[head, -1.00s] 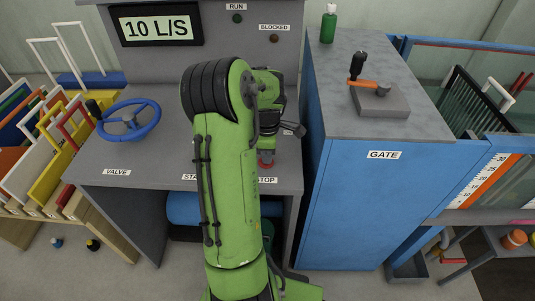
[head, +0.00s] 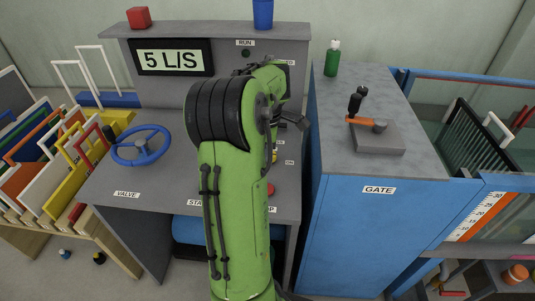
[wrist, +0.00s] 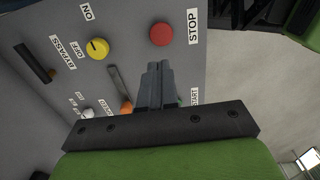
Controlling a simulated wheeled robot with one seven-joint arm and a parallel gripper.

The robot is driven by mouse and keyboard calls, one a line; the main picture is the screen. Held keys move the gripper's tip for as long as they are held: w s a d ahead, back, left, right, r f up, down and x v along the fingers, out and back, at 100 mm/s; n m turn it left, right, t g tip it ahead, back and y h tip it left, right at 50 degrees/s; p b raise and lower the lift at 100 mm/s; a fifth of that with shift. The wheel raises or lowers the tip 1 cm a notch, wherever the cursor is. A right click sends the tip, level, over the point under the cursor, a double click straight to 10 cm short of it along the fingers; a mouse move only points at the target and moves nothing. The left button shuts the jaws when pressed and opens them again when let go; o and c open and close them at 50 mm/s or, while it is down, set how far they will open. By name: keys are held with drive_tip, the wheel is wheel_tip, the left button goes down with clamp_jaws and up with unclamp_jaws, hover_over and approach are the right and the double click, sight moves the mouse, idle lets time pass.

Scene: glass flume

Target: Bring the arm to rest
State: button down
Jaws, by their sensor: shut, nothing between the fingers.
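My green arm stands folded in front of the grey control desk in the head view, hiding part of its top. My gripper (wrist: 154,85) shows in the wrist view with its two fingers together and nothing between them. It is over the desk panel, with the red STOP button (wrist: 161,34) and a yellow knob (wrist: 98,48) beyond the fingertips. The fingers partly hide the START button. In the head view my gripper is mostly hidden behind my arm.
The blue valve wheel (head: 141,146) is on the desk's left, below a display (head: 172,57) reading 5 L/S. The blue gate cabinet (head: 372,235) stands close on the right, with an orange-armed lever (head: 360,122) and green bottle (head: 333,59) on top. Coloured frames (head: 60,150) stand left.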

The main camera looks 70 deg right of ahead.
idle(0.4)
drive_tip(key=w+a+r+t, duration=0.2)
drive_tip(key=w+a+r, duration=0.4)
drive_tip(key=w+a, duration=0.5)
drive_tip(key=w+a+r+m+t, duration=0.1)
drive_tip(key=w+a+r+t, duration=0.15)
drive_tip(key=a, duration=1.15)
drive_tip(key=s+a, duration=0.3)
drive_tip(key=a, duration=0.4)
drive_tip(key=s+a+m+t, duration=0.1)
drive_tip(key=s+a, duration=0.3)
drive_tip(key=a, duration=0.3)
drive_tip(key=shift+s+a+f+m, duration=0.25)
drive_tip(key=shift+a+m, duration=0.05)
drive_tip(key=shift+a, duration=0.05)
